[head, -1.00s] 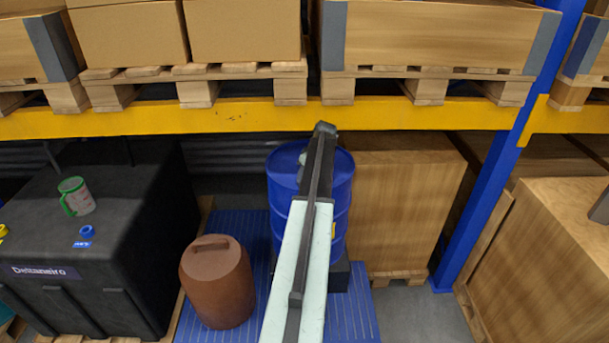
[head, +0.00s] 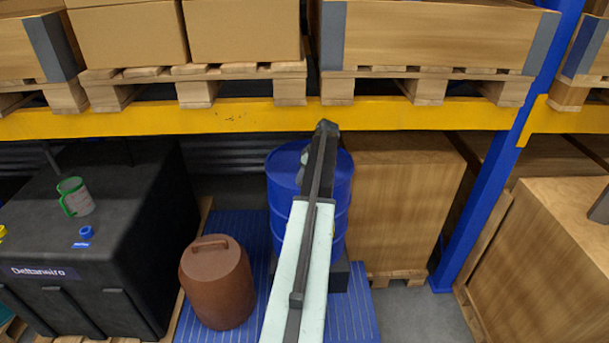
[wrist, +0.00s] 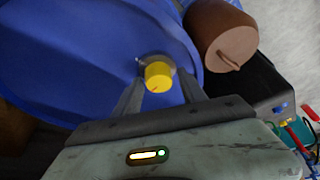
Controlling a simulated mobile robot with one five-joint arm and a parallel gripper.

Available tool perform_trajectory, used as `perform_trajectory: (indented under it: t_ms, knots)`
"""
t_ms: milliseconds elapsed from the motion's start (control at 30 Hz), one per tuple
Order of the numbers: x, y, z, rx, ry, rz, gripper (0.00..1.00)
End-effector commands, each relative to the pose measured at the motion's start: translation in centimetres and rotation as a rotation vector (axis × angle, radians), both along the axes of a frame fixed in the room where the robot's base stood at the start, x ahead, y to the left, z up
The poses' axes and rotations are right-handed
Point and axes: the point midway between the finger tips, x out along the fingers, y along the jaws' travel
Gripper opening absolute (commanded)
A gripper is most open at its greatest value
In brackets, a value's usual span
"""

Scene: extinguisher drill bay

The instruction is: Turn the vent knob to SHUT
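In the wrist view a yellow knob (wrist: 158,75), which I take to be the vent knob, sits on a pale metal fitting on top of the blue drum (wrist: 70,60). A small dark mark shows near its lower edge; no SHUT lettering is readable. My gripper (wrist: 160,80) has one dark finger on each side of the knob. The fingers are apart, and a narrow gap seems to show beside the knob; contact is hard to judge. In the head view the drum (head: 342,205) stands behind my arm, which hides the knob and most of my gripper.
A brown canister (head: 217,285) stands left of the drum on a blue pallet (head: 350,318). A black tank (head: 110,240) at left carries a green-handled jug (head: 76,197) and a blue cap (head: 86,232). A yellow shelf beam (head: 220,117) crosses above; a wooden crate (head: 400,210) stands right.

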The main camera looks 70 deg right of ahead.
Motion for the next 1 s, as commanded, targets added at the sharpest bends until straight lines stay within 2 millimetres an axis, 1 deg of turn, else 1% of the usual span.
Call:
perform_trajectory:
  t_ms: [367, 467, 533, 800, 900, 1000]
  knots:
    - [-0.1, -0.1, 0.3, -0.002, -0.001, -0.002, 0.56]
    - [-0.3, 0.0, 1.1, -0.002, -0.001, -0.002, 0.56]
    - [-0.6, 0.1, 2.1, -0.002, -0.001, -0.002, 0.56]
    - [-2.4, 0.6, 6.8, -0.001, -0.001, -0.001, 0.56]
    - [-2.8, 0.7, 7.5, -0.001, -0.001, -0.001, 0.56]
    - [-2.9, 0.7, 7.4, -0.001, -0.001, 0.000, 0.56]
